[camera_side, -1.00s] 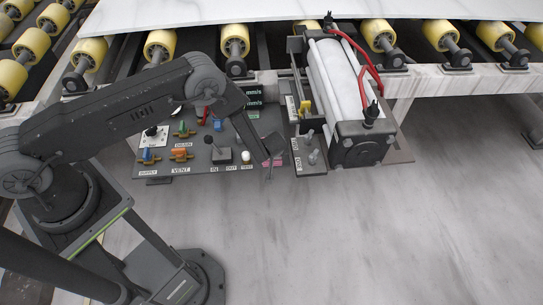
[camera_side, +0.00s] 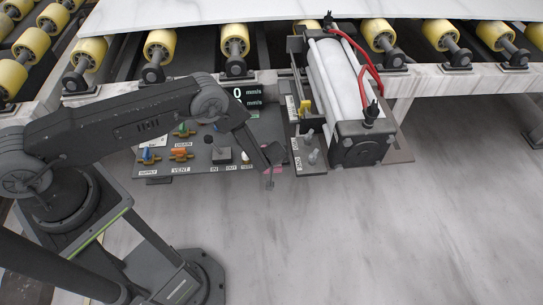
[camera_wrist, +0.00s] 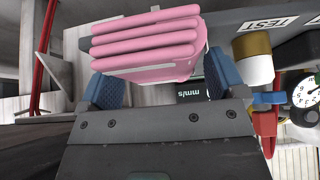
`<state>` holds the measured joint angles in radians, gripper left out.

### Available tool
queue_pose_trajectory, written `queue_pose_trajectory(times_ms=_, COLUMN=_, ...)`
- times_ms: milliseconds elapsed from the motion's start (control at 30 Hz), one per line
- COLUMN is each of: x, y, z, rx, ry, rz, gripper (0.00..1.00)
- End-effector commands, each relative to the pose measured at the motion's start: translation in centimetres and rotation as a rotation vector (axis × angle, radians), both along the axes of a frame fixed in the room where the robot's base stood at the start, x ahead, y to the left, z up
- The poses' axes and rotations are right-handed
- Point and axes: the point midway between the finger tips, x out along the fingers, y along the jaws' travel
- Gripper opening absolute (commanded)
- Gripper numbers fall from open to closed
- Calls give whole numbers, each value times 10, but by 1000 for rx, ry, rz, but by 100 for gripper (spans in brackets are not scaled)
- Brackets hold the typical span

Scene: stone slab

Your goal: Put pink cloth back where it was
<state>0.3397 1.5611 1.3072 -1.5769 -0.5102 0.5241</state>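The pink cloth (camera_wrist: 150,45) is a folded, layered stack in the wrist view, between the two blue-padded fingers of my gripper (camera_wrist: 165,78). The fingers meet its two sides, so my gripper is shut on it. In the side view the pink cloth (camera_side: 273,170) shows as a small patch at the tip of my gripper (camera_side: 271,166), by the front right edge of the control panel. Most of the cloth is hidden there by the gripper. I cannot tell whether it touches any surface.
The dark control panel (camera_side: 207,167) with coloured valves and a lever lies left of the gripper. A speed display (camera_side: 247,97) stands behind. The pale stone surface (camera_side: 330,235) in front is clear.

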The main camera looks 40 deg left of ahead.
Motion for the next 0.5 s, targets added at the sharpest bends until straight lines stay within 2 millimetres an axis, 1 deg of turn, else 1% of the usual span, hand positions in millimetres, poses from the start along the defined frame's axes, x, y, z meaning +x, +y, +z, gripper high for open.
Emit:
queue_pose_trajectory(times_ms=300, x=0, y=0, z=2, rx=-1, ry=-1, rz=-1, gripper=94)
queue_pose_trajectory(times_ms=433, x=-3, y=-4, z=11, rx=0, ry=0, rz=-3, gripper=94)
queue_pose_trajectory(times_ms=500, x=-6, y=-9, z=21, rx=0, ry=0, rz=-3, gripper=94)
